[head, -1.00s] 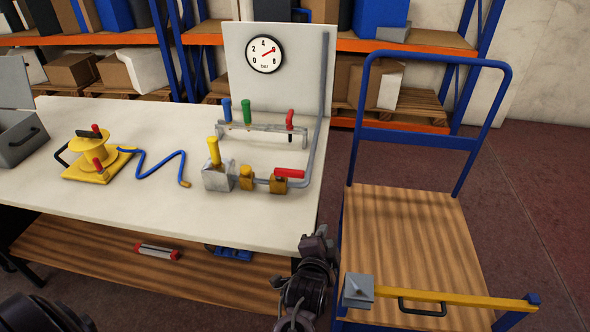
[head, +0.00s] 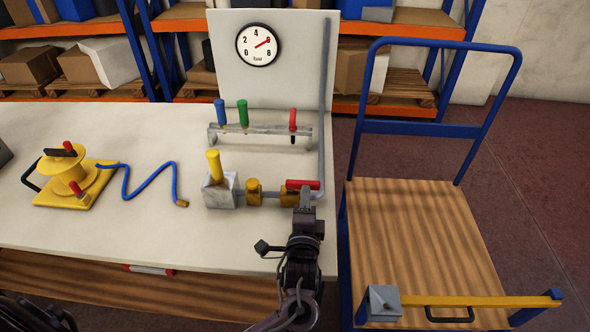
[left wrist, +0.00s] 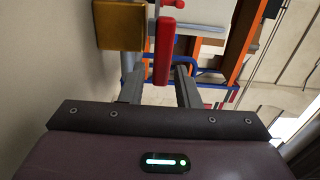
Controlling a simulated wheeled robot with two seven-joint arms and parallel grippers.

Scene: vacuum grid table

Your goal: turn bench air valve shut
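The bench air valve has a brass body (head: 288,198) on a grey pipe, with a red lever (head: 300,184) lying roughly along the pipe. My left gripper (head: 306,194) is right at the lever's right part, partly covering it in the head view. In the left wrist view the red lever (left wrist: 164,52) reaches down between the two spread fingertips (left wrist: 158,84), with a gap visible on each side. The brass body (left wrist: 120,25) is at upper left there. My right gripper is not in view.
A pressure gauge (head: 258,44) on the back panel has its red needle near 6. A white block with a yellow handle (head: 213,165) stands left of the valve. A tool rack (head: 260,130) is behind. A trolley (head: 415,230) stands right of the bench.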

